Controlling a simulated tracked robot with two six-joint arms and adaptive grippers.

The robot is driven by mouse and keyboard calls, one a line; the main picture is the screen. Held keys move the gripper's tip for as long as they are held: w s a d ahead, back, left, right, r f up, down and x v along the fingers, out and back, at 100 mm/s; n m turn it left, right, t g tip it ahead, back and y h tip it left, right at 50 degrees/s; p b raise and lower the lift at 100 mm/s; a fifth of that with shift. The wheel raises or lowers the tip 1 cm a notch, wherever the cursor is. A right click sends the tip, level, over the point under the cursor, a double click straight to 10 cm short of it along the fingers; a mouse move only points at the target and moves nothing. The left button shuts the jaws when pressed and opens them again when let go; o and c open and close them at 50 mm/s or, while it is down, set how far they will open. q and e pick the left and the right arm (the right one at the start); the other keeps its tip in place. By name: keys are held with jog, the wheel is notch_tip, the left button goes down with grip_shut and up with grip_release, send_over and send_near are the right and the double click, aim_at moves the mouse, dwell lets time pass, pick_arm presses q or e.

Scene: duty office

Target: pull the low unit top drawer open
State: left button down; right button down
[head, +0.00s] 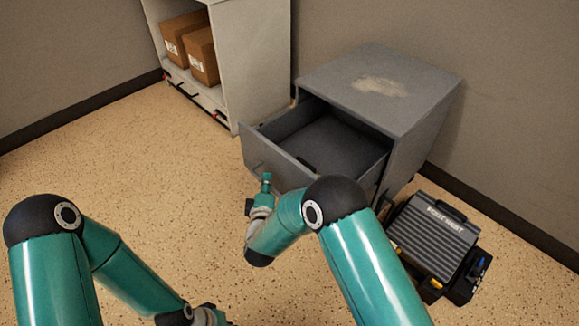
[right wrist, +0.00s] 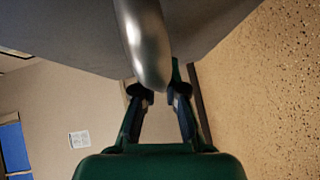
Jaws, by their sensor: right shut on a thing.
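The low unit (head: 425,110) is a grey cabinet against the wall, with a worn pale patch on its top. Its top drawer (head: 262,150) stands well out and open, and its inside looks empty. In the right wrist view a metal bar handle (right wrist: 145,45) runs down from the grey drawer front to between my fingertips. My right gripper (right wrist: 160,93) is shut on that handle. In the head view my right gripper (head: 264,188) is at the drawer front, partly hidden by its own arm. My left arm shows at the bottom, but its fingers are out of frame.
A black and grey case (head: 432,236) stands on the floor right of the low unit, close to my right arm. A pale shelf unit (head: 250,60) with cardboard boxes (head: 187,48) stands behind left. The speckled floor (head: 130,140) left of the drawer is clear.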

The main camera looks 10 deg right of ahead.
jog(key=shift+s+a, duration=0.65)
jog(key=shift+a, duration=0.25)
jog(key=shift+s+a, duration=0.65)
jog(key=shift+a, duration=0.2)
jog(key=c, duration=1.2)
grip_release()
jog(key=shift+d, duration=0.1)
